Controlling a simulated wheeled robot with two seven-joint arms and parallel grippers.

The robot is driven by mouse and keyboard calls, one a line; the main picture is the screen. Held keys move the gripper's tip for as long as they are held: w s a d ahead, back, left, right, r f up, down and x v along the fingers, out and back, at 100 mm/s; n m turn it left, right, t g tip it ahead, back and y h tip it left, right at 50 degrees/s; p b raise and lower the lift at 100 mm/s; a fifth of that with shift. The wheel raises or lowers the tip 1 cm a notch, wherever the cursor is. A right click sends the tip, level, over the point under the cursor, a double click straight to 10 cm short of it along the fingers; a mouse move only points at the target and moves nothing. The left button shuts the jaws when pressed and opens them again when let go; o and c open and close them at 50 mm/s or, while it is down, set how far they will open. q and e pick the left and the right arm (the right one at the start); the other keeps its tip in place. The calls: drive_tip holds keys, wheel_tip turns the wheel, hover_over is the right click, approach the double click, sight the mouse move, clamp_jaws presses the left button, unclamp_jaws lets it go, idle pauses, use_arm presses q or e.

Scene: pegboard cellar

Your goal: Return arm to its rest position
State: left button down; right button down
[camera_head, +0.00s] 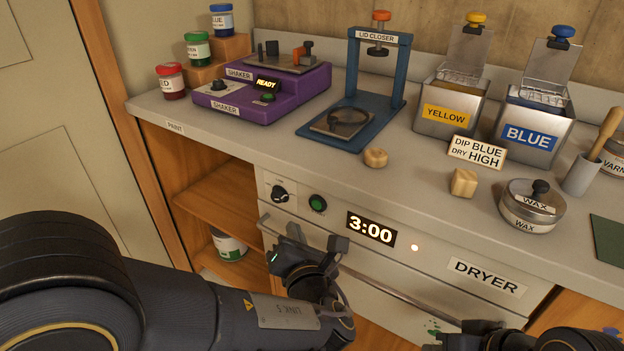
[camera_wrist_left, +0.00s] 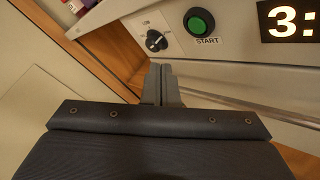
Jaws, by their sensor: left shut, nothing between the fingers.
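My left arm comes in from the left in the head view, and its gripper (camera_head: 314,243) is in front of the dryer (camera_head: 440,257), near the left part of its long handle bar (camera_head: 390,288). In the left wrist view the two fingers (camera_wrist_left: 161,84) are together with nothing between them, below the dryer's dial (camera_wrist_left: 156,40) and green START button (camera_wrist_left: 199,21). I cannot tell whether the fingers touch the bar. Part of my right arm and its gripper (camera_head: 474,333) shows at the lower right edge of the head view; its fingers are not clear.
Above the dryer, the counter (camera_head: 420,180) holds a purple shaker (camera_head: 262,95), a blue lid closer (camera_head: 368,85), yellow (camera_head: 449,112) and blue (camera_head: 531,130) dip tanks, and a wax tin (camera_head: 532,206). Two wooden blocks lie near its front edge. Open shelves (camera_head: 212,195) stand left of the dryer.

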use_arm(q)
drive_tip(key=s+a+f+n+g+y, duration=0.1)
drive_tip(key=s+a+f+n+g, duration=0.15)
drive_tip(key=a+n, duration=0.4)
drive_tip(key=s+a+f+n+g+y, duration=0.1)
drive_tip(key=s+a+n+g, duration=0.1)
drive_tip(key=a+n+g, duration=0.35)
drive_tip(key=s+a+f+n+g+y, duration=0.1)
drive_tip(key=s+a+f+n+g, duration=0.15)
drive_tip(key=a+n, duration=0.5)
drive_tip(key=s+a+f+n+g+h, duration=0.1)
drive_tip(key=s+a+n+h, duration=0.15)
drive_tip(key=s+n, duration=0.4)
drive_tip(key=s+a+n+g+h, duration=0.1)
drive_tip(key=s+n+g+h, duration=0.1)
drive_tip(key=s+n+h, duration=0.35)
wheel_tip(320, 180, up, 26)
drive_tip(key=s+d+n+t+h+p, duration=0.1)
drive_tip(key=n+p, duration=1)
drive_tip(key=p, duration=1.2)
drive_tip(key=shift+s+d+n+t, duration=0.35)
drive_tip(key=shift+s+d+t, duration=0.5)
drive_tip(key=shift+t, duration=0.1)
drive_tip(key=shift+w, duration=0.1)
